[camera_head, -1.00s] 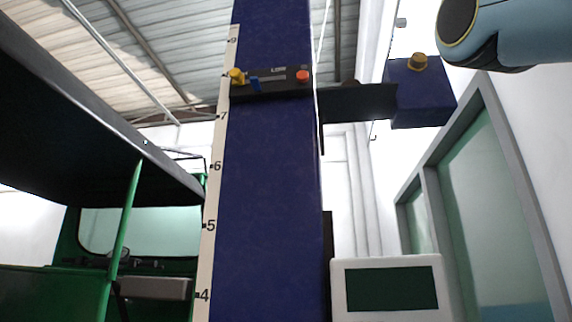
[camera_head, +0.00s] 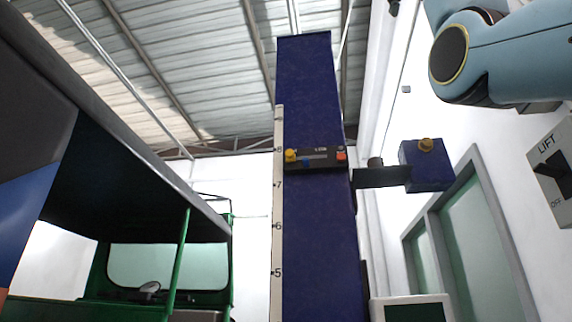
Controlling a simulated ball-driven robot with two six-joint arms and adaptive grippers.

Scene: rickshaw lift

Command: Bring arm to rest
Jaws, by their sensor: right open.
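My right arm, light blue with a dark round joint cap, comes in at the top right. A small dark part below its link seems to belong to my right gripper (camera_head: 540,106), which is open. Its fingers are mostly hidden behind the arm, and I see nothing held. My left gripper is not in view. The arm appears in front of the white wall, right of the blue lift column (camera_head: 318,110) and above its blue side box (camera_head: 425,170). I cannot tell the distance between them.
A green rickshaw (camera_head: 182,265) with a dark canopy stands left. The column carries a scale and a button panel (camera_head: 316,158). A screen unit (camera_head: 418,310) sits below. A LIFT switch plate (camera_head: 540,165) and a grey-framed window (camera_head: 465,240) are on the right.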

